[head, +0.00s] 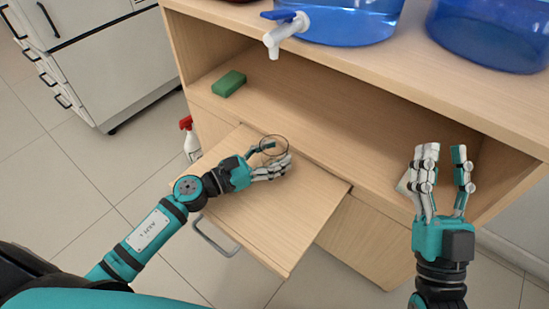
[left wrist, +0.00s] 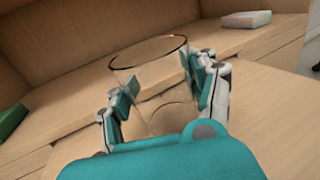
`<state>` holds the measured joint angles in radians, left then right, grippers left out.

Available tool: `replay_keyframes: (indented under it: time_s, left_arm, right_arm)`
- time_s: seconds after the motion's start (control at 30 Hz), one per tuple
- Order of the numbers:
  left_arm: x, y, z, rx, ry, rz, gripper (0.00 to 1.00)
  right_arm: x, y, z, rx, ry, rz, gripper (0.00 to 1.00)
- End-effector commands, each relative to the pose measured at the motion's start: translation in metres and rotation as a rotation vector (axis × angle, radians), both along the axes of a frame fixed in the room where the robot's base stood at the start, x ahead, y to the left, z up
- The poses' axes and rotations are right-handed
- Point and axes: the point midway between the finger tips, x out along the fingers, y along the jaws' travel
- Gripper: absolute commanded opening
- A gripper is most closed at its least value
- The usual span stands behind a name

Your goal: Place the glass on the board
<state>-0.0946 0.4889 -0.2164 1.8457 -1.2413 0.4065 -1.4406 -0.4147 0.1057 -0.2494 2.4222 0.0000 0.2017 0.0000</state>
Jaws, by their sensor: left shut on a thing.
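The clear glass (head: 273,142) is upright between the fingers of my left gripper (head: 268,163), near the inner end of the pull-out wooden board (head: 295,228). In the left wrist view the glass (left wrist: 150,65) stands between the two finger sides of my left gripper (left wrist: 163,95), which is shut on it. I cannot tell whether its base touches the board. My right gripper (head: 441,170) is open and empty in front of the right part of the cabinet.
A green block (head: 229,83) lies on the shelf, left of the glass. A pale box (left wrist: 247,18) is on the shelf at right. Blue water containers (head: 350,20) and a tap (head: 283,32) are above. A spray bottle (head: 191,142) stands left. The board's front is clear.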

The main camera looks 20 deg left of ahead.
Motion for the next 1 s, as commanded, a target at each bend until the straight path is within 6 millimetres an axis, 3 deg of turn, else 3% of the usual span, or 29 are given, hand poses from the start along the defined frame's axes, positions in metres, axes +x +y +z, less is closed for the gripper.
replay_keyframes:
  time_s: [0.13,0.73,0.77,0.97,1.0]
  left_arm:
    - [0.000,0.000,-0.005,0.000,-0.001,0.000,0.19]
    - [0.000,0.000,-0.007,0.001,-0.002,0.000,0.19]
    - [0.000,0.000,-0.008,0.001,-0.001,0.000,0.58]
    - [0.000,0.000,-0.008,0.001,-0.001,0.000,0.84]
    - [0.000,0.000,-0.008,0.001,-0.001,0.000,0.84]
  right_arm:
    - [-0.008,-0.001,0.010,0.021,-0.072,0.004,0.33]
    - [-0.016,-0.002,0.017,0.037,-0.131,0.006,0.33]
    - [-0.016,-0.002,0.018,0.039,-0.137,0.006,0.33]
    - [-0.016,-0.002,0.019,0.039,-0.136,0.006,0.33]
    - [-0.016,-0.002,0.019,0.039,-0.135,0.006,0.33]
